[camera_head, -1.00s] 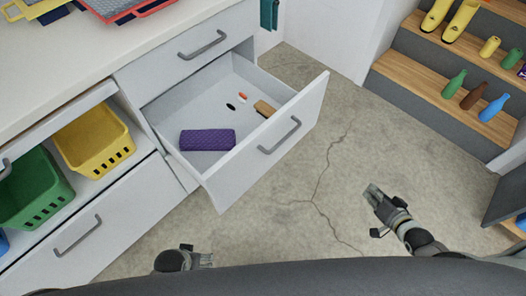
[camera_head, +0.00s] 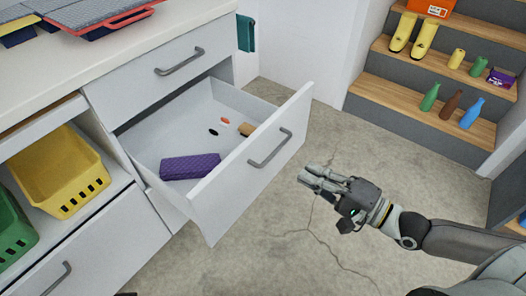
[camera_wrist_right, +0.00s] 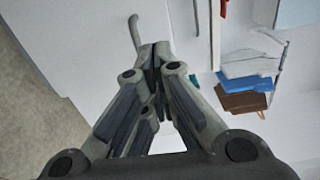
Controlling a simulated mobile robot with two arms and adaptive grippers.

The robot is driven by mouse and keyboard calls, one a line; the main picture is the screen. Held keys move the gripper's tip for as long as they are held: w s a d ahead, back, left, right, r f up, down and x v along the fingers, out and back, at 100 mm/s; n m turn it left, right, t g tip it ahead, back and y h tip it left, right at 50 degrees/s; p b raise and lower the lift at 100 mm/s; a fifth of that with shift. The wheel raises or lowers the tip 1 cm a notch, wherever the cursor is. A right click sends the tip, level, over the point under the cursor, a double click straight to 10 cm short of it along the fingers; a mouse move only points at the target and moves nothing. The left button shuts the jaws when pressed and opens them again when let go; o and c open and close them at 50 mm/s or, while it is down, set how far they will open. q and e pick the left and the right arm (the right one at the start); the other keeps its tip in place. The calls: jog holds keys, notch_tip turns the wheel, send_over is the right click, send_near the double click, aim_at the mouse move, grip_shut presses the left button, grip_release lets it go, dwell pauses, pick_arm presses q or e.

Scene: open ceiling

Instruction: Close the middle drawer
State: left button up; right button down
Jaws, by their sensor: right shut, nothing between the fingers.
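The middle drawer (camera_head: 250,178) is pulled well out of the white cabinet in the head view. It holds a purple box (camera_head: 190,166) and a few small items. Its grey bar handle (camera_head: 270,149) is on the front panel. My right gripper (camera_head: 308,178) is shut and empty, to the right of the drawer front and apart from it in the head view, pointing left toward it. In the right wrist view, the closed fingers (camera_wrist_right: 153,62) point at a white panel with a grey handle (camera_wrist_right: 136,30) just beyond them. My left gripper is out of view.
The closed top drawer (camera_head: 180,62) is above. Yellow (camera_head: 62,175) and green (camera_head: 12,228) baskets stand on the left shelf. Wooden steps (camera_head: 410,98) with bottles and yellow boots are at the back right. The concrete floor around the drawer is clear.

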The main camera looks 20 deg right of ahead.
aim_at(255, 144)
jog(key=b+x, duration=0.1)
jog(key=x, duration=1)
jog(key=shift+w+a+b, duration=0.25)
jog(key=shift+b, duration=0.05)
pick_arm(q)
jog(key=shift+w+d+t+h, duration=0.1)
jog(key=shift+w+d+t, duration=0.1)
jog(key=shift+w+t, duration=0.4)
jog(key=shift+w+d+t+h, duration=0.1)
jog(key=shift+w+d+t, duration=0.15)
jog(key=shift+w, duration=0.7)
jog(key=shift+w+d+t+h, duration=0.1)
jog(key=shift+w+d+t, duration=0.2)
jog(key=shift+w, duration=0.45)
pick_arm(e)
jog(key=shift+w+a, duration=0.4)
jog(key=shift+w, duration=0.1)
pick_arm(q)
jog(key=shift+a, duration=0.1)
